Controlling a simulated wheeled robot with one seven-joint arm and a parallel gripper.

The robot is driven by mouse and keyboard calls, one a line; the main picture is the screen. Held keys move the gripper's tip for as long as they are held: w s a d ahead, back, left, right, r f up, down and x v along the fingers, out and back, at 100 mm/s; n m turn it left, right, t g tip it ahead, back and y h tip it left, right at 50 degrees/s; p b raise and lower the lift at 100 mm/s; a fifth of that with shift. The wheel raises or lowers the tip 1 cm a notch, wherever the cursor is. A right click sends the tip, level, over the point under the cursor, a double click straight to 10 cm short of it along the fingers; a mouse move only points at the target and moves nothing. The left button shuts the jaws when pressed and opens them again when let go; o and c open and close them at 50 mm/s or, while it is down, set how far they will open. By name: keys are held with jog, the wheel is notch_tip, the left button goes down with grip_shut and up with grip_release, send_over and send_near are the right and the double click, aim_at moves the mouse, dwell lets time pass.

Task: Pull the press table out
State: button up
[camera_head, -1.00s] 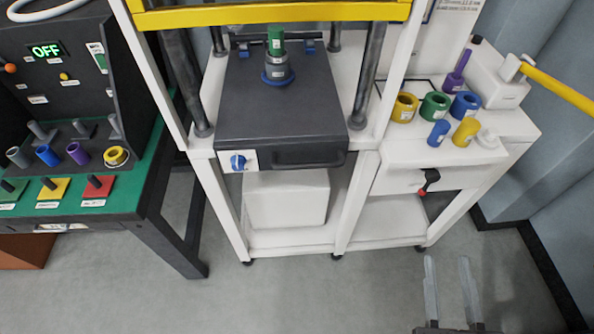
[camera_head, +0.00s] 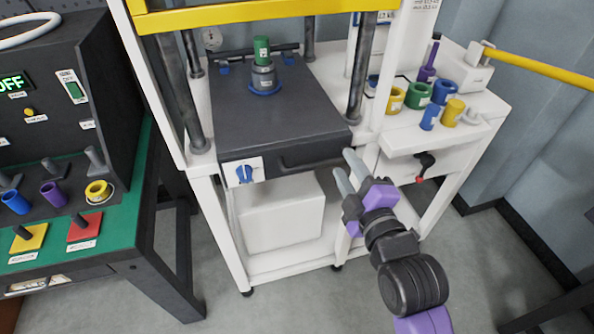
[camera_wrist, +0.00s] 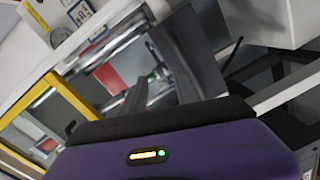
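The press table (camera_head: 275,112) is a dark grey slab between the press columns in the head view. It has a dark handle (camera_head: 315,157) on its front face. A grey fixture with a blue base ring and a green top (camera_head: 263,72) stands upright on it. My gripper (camera_head: 343,162) is just right of the handle, near the table's front right corner. Its two fingers are apart with nothing seen between them. I cannot tell whether they touch anything. The wrist view is tilted, with the dark fingers in front of the press frame; the handle is not clear there.
A blue knob on a white plate (camera_head: 243,172) is left of the handle. A white box (camera_head: 280,212) sits on the shelf below. A side shelf at right holds several coloured rings and a drawer with a red-black handle (camera_head: 425,166). A green-topped bench with a control panel stands at left.

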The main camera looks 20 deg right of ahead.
aim_at(323, 161)
jog(key=shift+w+a+f+n+g, duration=0.3)
jog(key=shift+w+f+n, duration=0.5)
jog(key=shift+w, duration=0.45)
jog(key=shift+w+a+f+n+g, duration=0.25)
jog(key=shift+w+a+f+n, duration=0.25)
jog(key=shift+w+f, duration=0.6)
jog(key=shift+w+a+f+n+g, duration=0.25)
jog(key=shift+w+f+n, duration=0.5)
jog(key=shift+w, duration=0.65)
jog(key=shift+c, duration=0.5)
grip_shut()
